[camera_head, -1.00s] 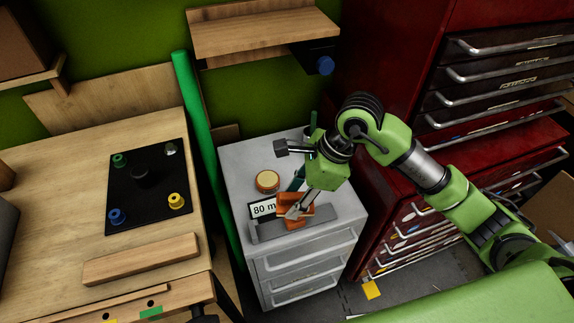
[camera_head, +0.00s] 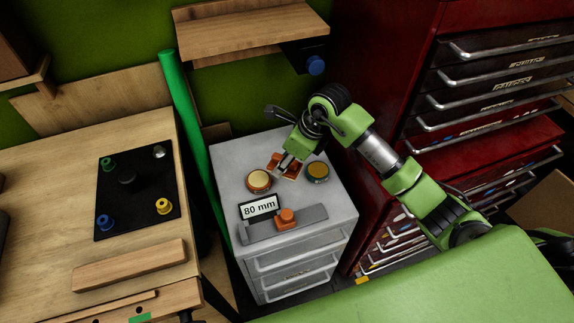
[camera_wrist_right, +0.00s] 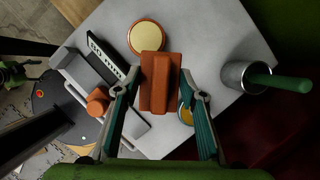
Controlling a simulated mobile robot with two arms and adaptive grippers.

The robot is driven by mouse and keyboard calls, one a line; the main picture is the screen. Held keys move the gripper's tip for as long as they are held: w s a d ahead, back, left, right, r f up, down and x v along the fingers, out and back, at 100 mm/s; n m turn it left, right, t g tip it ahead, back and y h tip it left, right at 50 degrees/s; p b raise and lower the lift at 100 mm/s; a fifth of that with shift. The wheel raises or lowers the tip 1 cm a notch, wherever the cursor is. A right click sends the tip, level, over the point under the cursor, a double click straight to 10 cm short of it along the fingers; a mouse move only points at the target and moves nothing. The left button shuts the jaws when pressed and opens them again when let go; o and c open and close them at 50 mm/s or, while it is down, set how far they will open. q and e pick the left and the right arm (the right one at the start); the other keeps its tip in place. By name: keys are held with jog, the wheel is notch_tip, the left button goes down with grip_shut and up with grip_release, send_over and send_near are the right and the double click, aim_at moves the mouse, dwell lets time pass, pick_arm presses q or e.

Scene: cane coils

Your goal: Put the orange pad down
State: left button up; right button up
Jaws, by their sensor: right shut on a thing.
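The orange pad (camera_head: 277,160) is a block held in my right gripper (camera_head: 287,161), over the back of the grey cabinet top (camera_head: 232,155), between two round tins. In the right wrist view the pad (camera_wrist_right: 160,82) lies between the two teal fingers of my right gripper (camera_wrist_right: 160,80). I cannot tell whether its underside touches the cabinet top. A grey bar with an orange knob (camera_head: 287,218) lies at the cabinet's front; the knob (camera_wrist_right: 97,102) also shows in the right wrist view. My left gripper is not in view.
A gold-lidded tin (camera_head: 258,181) is left of the pad, another tin (camera_head: 317,173) right. A sign reading 80 mm (camera_head: 259,207) stands before them. A metal cup with a green-handled tool (camera_wrist_right: 240,76) is close by. A red tool cabinet (camera_head: 395,95) stands at the right.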

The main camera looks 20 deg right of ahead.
jog(key=w+f, duration=0.1)
jog(key=w+d+f, duration=0.1)
jog(key=f, duration=0.1)
jog(key=w+f, duration=0.1)
jog(key=f, duration=0.1)
jog(key=shift+w+d+f, duration=0.15)
jog(key=shift+w+d, duration=0.2)
jog(key=shift+d, duration=0.05)
jog(key=shift+f+p, duration=0.6)
jog(key=shift+f, duration=1)
jog(key=shift+f, duration=0.1)
jog(key=o, duration=1.2)
jog(key=shift+o, duration=0.2)
jog(key=v, duration=1.2)
jog(key=shift+b, duration=0.35)
jog(key=shift+w, duration=0.1)
